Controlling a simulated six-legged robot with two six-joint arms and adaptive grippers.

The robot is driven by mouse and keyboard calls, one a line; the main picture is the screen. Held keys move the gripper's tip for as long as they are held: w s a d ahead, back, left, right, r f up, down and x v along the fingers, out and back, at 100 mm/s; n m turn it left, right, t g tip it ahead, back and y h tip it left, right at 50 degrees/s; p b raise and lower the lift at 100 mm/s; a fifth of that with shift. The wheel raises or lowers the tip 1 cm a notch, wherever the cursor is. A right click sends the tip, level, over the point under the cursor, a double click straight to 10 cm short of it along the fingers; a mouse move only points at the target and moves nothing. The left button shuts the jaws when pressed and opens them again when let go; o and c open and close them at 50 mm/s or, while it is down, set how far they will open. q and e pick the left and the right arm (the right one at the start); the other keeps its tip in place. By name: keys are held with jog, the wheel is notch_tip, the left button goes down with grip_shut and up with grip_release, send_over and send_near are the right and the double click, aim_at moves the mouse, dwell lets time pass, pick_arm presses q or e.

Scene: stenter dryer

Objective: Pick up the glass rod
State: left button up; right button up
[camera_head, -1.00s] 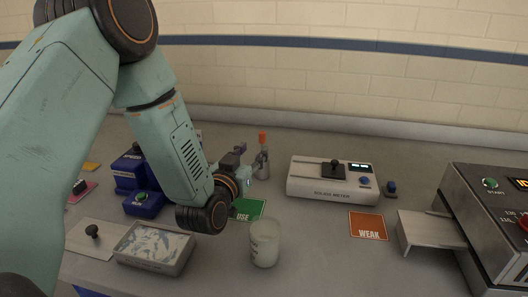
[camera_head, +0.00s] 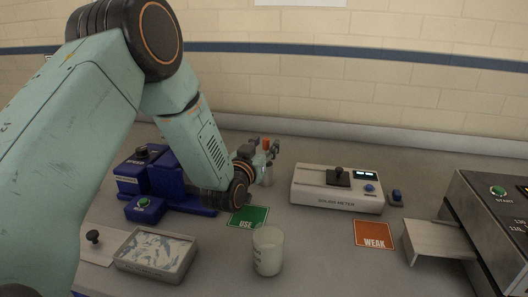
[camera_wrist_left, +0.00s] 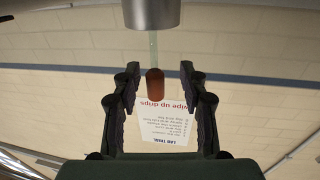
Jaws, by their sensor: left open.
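The glass rod has an orange-red end (camera_head: 266,143) and stands in a small grey holder (camera_head: 267,176) near the back of the bench. In the left wrist view its pale shaft (camera_wrist_left: 153,48) runs from the metal holder (camera_wrist_left: 152,12) to the red end (camera_wrist_left: 154,86). My left gripper (camera_head: 265,149) is at the rod, its fingers close to the orange end. In the left wrist view it is open, with a finger on each side of the rod's red end and visible gaps. I cannot tell how deep the rod sits between the fingers. My right gripper is not in view.
A white beaker (camera_head: 267,252) stands at the front. A solids meter (camera_head: 337,190) is right of the holder, with green USE (camera_head: 249,216) and orange WEAK (camera_head: 375,234) cards in front. Blue devices (camera_head: 155,185) and a grey tray (camera_head: 155,254) are left. A metal machine (camera_head: 490,215) is right.

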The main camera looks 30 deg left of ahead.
pick_arm(q)
jog(key=shift+w+d, duration=0.1)
jog(key=shift+d, duration=0.1)
jog(key=shift+w+d+f, duration=0.1)
jog(key=shift+w+d, duration=0.1)
jog(key=c, duration=0.3)
jog(key=shift+s+a, duration=0.25)
jog(key=shift+a, duration=0.1)
jog(key=c, duration=0.5)
jog(key=shift+d, duration=0.1)
grip_shut()
jog(key=shift+w+d, duration=0.15)
jog(key=shift+w, duration=0.1)
